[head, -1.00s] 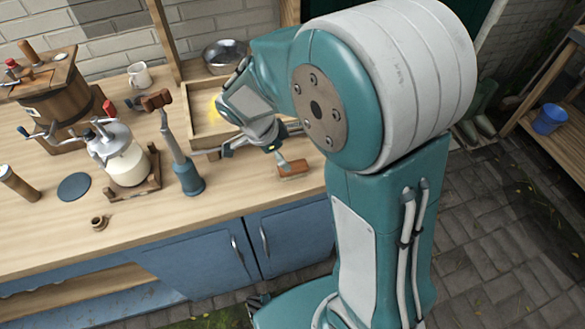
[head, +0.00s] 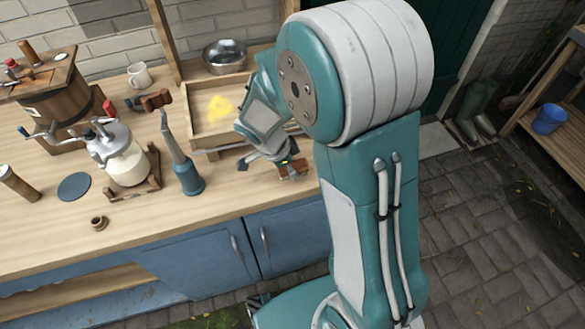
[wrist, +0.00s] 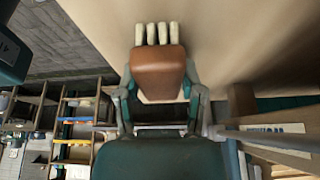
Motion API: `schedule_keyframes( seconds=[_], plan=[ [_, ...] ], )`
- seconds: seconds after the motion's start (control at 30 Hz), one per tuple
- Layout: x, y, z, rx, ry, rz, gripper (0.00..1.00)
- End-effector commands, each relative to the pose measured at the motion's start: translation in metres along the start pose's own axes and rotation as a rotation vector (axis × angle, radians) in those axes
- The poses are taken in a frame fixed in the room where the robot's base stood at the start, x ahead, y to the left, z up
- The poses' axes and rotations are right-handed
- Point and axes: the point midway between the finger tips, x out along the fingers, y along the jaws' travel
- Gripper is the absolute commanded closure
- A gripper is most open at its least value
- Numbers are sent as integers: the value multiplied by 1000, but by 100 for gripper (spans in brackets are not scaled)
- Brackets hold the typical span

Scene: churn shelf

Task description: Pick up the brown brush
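The brown brush (head: 294,168) lies on the wooden worktop near its front edge, right of the blue-grey tool. In the wrist view its brown block (wrist: 158,72) is close in front of my gripper, with pale bristle tufts (wrist: 158,33) at its far end. My gripper (head: 272,163) is low over the worktop at the brush, partly hiding it in the head view. In the wrist view the fingers of my gripper (wrist: 159,88) stand apart, one on each side of the brush. Whether the pads touch it is hard to see.
A shallow wooden tray (head: 200,130) with a yellow thing (head: 220,108) is just behind my gripper. A metal bowl (head: 225,56) stands further back. The blue-grey upright tool (head: 187,173) and a glass churn (head: 122,155) stand to the left.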

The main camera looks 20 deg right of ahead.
Motion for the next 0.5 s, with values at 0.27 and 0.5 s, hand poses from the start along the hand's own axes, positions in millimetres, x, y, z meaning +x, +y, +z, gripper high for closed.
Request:
schedule_keyframes(
  seconds=[0.27, 0.5],
  plan=[
    [1, 0, 0, -1, 0, 2, 99],
    [-7, 0, -3, 0, 1, 0, 99]
  ],
)
